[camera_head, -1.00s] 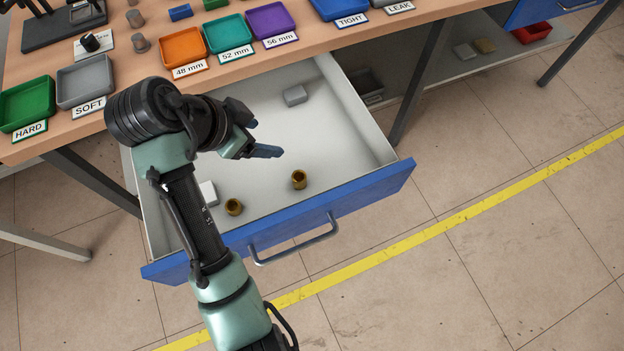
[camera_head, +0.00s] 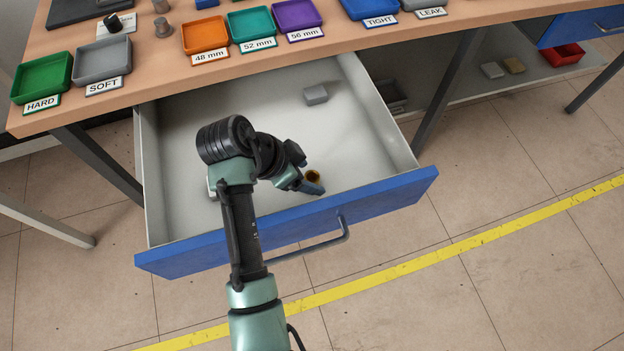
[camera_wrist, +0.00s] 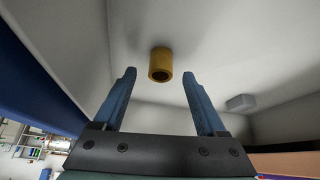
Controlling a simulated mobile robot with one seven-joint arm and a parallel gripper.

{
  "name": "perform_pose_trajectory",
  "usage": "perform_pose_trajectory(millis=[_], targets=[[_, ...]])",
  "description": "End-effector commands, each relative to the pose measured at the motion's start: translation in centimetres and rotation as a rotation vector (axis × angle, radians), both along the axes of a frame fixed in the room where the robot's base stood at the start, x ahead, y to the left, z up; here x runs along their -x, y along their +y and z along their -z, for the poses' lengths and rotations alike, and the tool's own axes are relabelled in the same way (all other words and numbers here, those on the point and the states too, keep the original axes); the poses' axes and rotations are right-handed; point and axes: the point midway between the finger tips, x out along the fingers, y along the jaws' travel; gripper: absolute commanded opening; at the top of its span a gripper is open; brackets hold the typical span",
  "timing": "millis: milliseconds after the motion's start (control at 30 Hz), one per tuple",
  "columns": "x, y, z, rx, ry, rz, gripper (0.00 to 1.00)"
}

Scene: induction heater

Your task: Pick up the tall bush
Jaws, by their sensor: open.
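A brass-coloured hollow bush (camera_head: 313,176) stands upright on the floor of the open drawer, near its front wall. My gripper (camera_head: 312,188) is over the front part of the drawer, right by this bush, and partly covers it in the head view. In the wrist view the bush (camera_wrist: 160,64) appears beyond the two blue fingertips, roughly midway between them, with nothing held. My gripper (camera_wrist: 160,72) is open there. A second, shorter brass bush seen earlier to the left is hidden behind my arm now.
The open drawer (camera_head: 175,140) has a blue front with a handle. A grey block (camera_head: 316,94) lies at its back, also in the wrist view (camera_wrist: 240,103). A pale block's edge (camera_head: 211,188) shows beside my arm. Labelled trays, such as the orange one (camera_head: 205,34), stand on the bench above.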

Motion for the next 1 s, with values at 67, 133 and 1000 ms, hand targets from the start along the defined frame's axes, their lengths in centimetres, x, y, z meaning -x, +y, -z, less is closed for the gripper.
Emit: perform_pose_trajectory(millis=[67, 133, 1000], targets=[[-0.3, -0.5, 1.3, 0.000, 0.002, 0.002, 0.74], [-0.5, -0.9, 1.9, 0.000, 0.000, 0.001, 0.74], [-0.7, -1.1, 2.1, 0.000, -0.002, 0.000, 0.00]])
